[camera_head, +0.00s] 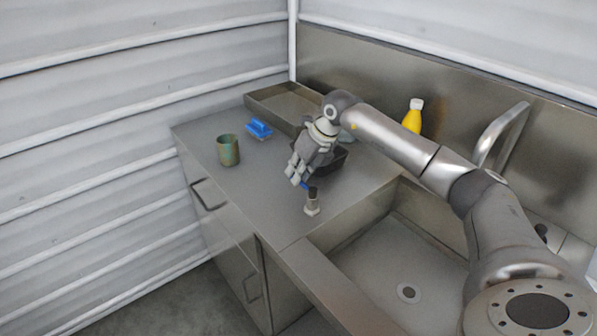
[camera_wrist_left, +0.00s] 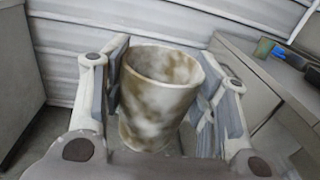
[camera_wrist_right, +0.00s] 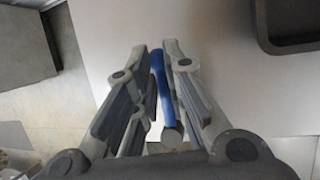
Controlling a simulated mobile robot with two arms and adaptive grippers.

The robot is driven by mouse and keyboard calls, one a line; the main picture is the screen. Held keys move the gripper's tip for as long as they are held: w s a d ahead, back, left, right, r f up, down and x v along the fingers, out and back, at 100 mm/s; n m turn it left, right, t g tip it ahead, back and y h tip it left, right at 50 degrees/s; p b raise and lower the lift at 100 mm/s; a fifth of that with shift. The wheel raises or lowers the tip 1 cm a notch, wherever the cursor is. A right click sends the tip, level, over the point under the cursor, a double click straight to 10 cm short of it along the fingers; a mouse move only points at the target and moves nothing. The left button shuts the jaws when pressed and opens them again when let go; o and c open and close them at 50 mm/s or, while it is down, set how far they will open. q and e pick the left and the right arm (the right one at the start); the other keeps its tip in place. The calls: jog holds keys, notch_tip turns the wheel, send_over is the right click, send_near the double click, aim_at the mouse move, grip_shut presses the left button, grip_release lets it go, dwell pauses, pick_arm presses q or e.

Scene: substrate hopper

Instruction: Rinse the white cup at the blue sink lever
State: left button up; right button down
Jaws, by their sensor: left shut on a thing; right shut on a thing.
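The white cup (camera_wrist_left: 150,120) has brown stains and shows only in the left wrist view. My left gripper (camera_wrist_left: 160,75) is shut around its sides, one finger on each side, with the open rim towards the camera. The head view does not show the left gripper or this cup. The blue lever (camera_wrist_right: 158,80) is a slim blue piece between the fingers of my right gripper (camera_wrist_right: 159,50), which is shut on it. In the head view a little blue of the lever (camera_head: 305,185) shows under the right gripper (camera_head: 297,175), beside a small grey and black fitting (camera_head: 312,204).
The steel sink basin (camera_head: 370,262) lies right of the counter (camera_head: 210,180), under my right arm. A green cup (camera_head: 228,150), a blue brush (camera_head: 258,129), a shallow tray (camera_head: 262,97), a dark tray (camera_head: 335,163) and a yellow bottle (camera_head: 412,117) stand behind. A curved tap (camera_head: 492,135) is at right.

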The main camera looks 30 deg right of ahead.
jog(key=shift+a, duration=0.1)
jog(key=shift+s+a+n+g+y, duration=0.1)
jog(key=shift+a+n+g+y, duration=0.3)
jog(key=shift+n, duration=0.45)
jog(key=shift+a+n+g+y, duration=0.1)
jog(key=shift+a+n+y, duration=0.1)
jog(key=shift+a+n, duration=0.45)
jog(key=shift+d, duration=0.2)
jog(key=c, duration=1.5)
grip_release()
jog(key=shift+r, duration=0.1)
jog(key=v, duration=1.2)
